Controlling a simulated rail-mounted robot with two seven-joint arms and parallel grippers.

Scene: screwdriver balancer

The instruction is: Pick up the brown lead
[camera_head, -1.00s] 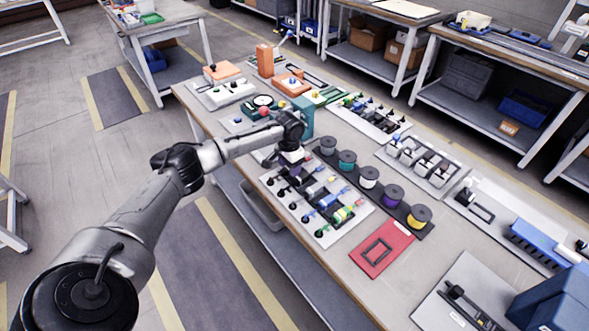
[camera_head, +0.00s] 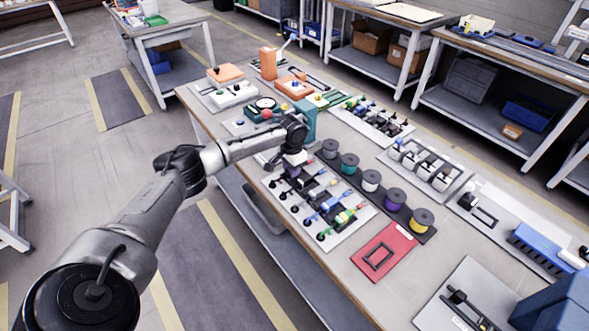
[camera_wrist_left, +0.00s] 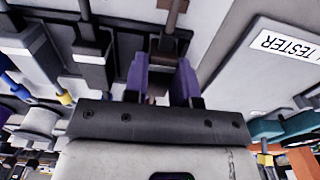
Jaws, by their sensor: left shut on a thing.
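The brown lead (camera_wrist_left: 177,14) shows in the left wrist view as a brown shaft running up from between my purple fingers. My left gripper (camera_wrist_left: 162,60) is shut on its dark brown end block. In the head view my left gripper (camera_head: 287,172) is low over the far left end of the white lead board (camera_head: 345,236), and the wrist hides most of the brown lead there. I cannot tell whether the lead touches the board. My right gripper is not in view.
Several other leads lie beside it, including a blue one (camera_head: 331,203) and a green-yellow one (camera_head: 343,217). A row of spools (camera_head: 371,180) stands right of the board. A red plate (camera_head: 398,240) lies in front. The wrist view shows a panel labelled TESTER (camera_wrist_left: 265,75).

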